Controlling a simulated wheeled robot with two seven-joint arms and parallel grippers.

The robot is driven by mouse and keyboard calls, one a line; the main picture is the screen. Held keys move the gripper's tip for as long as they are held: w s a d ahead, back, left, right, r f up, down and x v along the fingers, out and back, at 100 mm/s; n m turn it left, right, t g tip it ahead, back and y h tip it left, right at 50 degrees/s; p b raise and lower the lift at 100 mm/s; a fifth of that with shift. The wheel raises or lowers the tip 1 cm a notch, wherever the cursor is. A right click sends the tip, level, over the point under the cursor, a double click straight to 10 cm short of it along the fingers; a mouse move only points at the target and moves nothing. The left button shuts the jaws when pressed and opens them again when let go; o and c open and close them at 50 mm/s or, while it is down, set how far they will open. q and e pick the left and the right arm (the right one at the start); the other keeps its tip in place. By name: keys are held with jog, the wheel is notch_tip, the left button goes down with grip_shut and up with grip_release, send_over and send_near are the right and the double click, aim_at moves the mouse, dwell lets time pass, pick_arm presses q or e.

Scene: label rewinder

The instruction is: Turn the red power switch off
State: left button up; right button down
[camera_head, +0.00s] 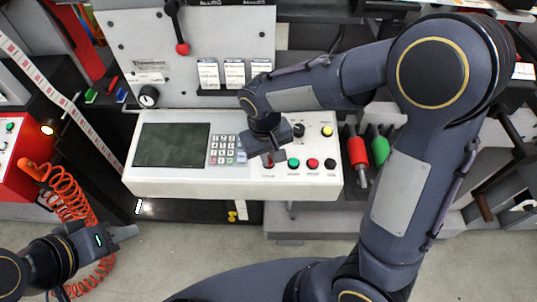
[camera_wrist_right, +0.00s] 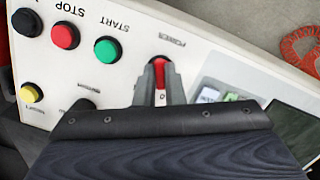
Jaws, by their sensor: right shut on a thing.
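The red power switch (camera_wrist_right: 159,66) sits on the white control panel (camera_head: 165,182) under the POWER label. It shows as a red strip between the fingertips of my right gripper (camera_wrist_right: 161,78) in the right wrist view. The right gripper is shut on it, and the fingers hide part of it. In the head view my right gripper (camera_head: 269,152) reaches down to the panel and covers most of the switch. My left gripper (camera_head: 124,233) is at the lower left, away from the panel; its finger gap cannot be made out.
A green START button (camera_wrist_right: 107,49), a red STOP button (camera_wrist_right: 65,35), a black button (camera_wrist_right: 26,22) and a yellow button (camera_wrist_right: 31,93) are close by. A keypad (camera_head: 222,149) and dark screen (camera_head: 172,145) lie left of the gripper. A coiled orange hose (camera_head: 69,204) hangs near my left gripper.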

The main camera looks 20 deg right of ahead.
jog(key=c, duration=1.5)
grip_release()
jog(key=r, duration=0.7)
jog(key=shift+a+r, duration=0.25)
jog(key=shift+r, duration=0.15)
jog(key=shift+s+d+r, duration=0.1)
jog(key=shift+s+d, duration=0.1)
jog(key=shift+d, duration=0.1)
jog(key=s+d+m+t+y, duration=0.1)
jog(key=s+d, duration=0.2)
jog(key=s, duration=0.2)
jog(key=s+d+r+m+t+y, duration=0.1)
jog(key=s+d+t+y, duration=0.1)
jog(key=s, duration=0.3)
jog(key=s+d+m+t+y, duration=0.1)
jog(key=s+d+t, duration=0.1)
jog(key=s+d, duration=0.2)
jog(key=shift+s+r+y, duration=0.15)
jog(key=shift+s+y, duration=0.15)
jog(key=shift+s, duration=0.65)
